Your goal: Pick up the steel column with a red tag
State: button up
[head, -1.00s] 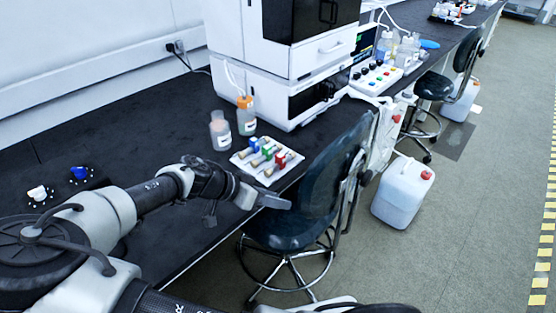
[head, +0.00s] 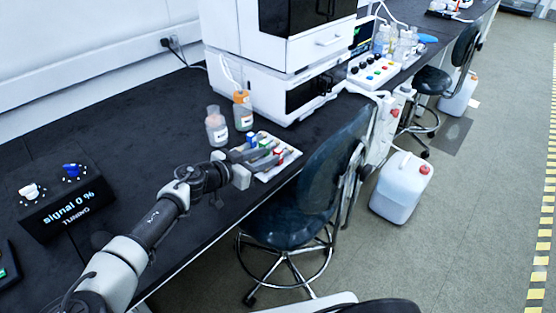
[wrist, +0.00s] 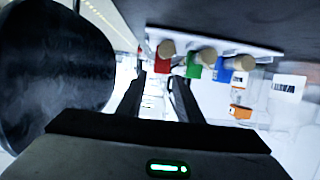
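The steel column with a red tag (head: 278,153) lies on a white tray (head: 292,160) near the bench's front edge, at the chair-side end of a row. In the wrist view, which looks upside down, its red tag (wrist: 162,65) and round tan end show just beyond my fingertips. The green-tagged column (wrist: 197,68) and blue-tagged column (wrist: 226,70) lie beside it. My gripper (wrist: 156,78) is open and empty, with a clear gap between its two fingers. In the head view, my gripper (head: 272,158) is at the tray and partly covers the columns.
A dark chair (head: 325,185) stands close against the bench by the tray. Two bottles, one clear (head: 217,127) and one orange-capped (head: 243,112), stand behind the tray. A white instrument (head: 285,85) rises behind them. A black tuning box (head: 68,205) sits at left.

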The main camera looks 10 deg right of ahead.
aim_at(275, 152)
jog(key=b+x, duration=0.1)
jog(key=x, duration=0.5)
jog(key=shift+w+d+f, duration=0.15)
jog(key=shift+w+f, duration=0.1)
grip_shut()
jog(key=shift+r+p, duration=1)
jog(key=shift+r, duration=4.1)
